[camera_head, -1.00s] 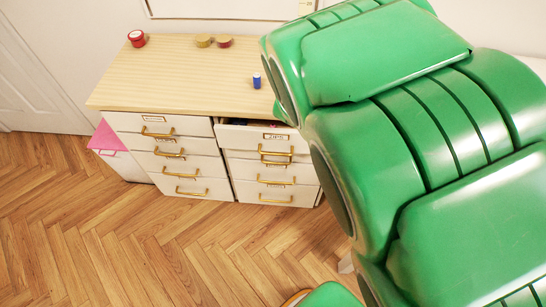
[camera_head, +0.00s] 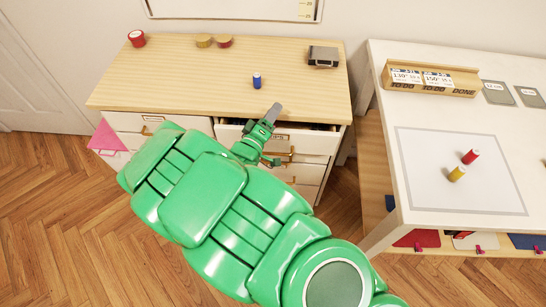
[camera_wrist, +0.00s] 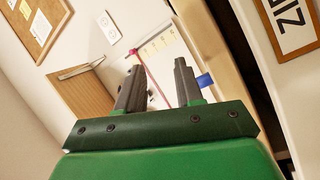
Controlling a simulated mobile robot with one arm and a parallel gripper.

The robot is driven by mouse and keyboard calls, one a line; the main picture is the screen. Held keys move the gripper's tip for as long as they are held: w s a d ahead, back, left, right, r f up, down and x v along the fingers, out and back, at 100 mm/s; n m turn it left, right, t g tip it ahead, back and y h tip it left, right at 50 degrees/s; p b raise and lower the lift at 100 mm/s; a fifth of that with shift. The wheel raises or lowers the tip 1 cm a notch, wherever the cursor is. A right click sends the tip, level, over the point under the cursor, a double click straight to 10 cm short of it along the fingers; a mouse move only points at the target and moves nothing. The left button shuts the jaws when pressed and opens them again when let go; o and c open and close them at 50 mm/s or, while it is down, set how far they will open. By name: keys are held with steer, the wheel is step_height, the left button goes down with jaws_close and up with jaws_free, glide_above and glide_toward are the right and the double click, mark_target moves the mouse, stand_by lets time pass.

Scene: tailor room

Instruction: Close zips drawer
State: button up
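The zips drawer (camera_head: 313,142) is the top right drawer of the wooden-topped cabinet. It is partly pulled out, with a dark gap behind its white front and a brass handle below its label. My gripper (camera_head: 274,134) is at this drawer's front, close to the label and handle; I cannot tell whether it touches. In the wrist view my gripper (camera_wrist: 160,62) has its two grey fingers apart with nothing held between them. The ZIPS label (camera_wrist: 293,22) shows at the right there, outside the fingers. My arm hides much of the lower drawers.
A blue spool (camera_head: 257,81), a grey box (camera_head: 323,57), a red tin (camera_head: 137,39) and two small round tins (camera_head: 204,40) stand on the cabinet top (camera_head: 180,75). A white table (camera_head: 385,80) with red and yellow spools stands at right. A pink object (camera_head: 104,137) is at left.

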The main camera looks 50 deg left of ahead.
steer(key=s+d+f+n, duration=0.25)
steer(key=s+f, duration=0.25)
steer(key=f, duration=0.4)
steer(key=s+d+f+n, duration=0.2)
steer(key=s+d+f, duration=0.25)
steer(key=f, duration=0.35)
steer(key=x, duration=0.7)
steer(key=shift+a+t, duration=0.25)
steer(key=shift+t, duration=0.15)
jaws_close()
stand_by(0.8)
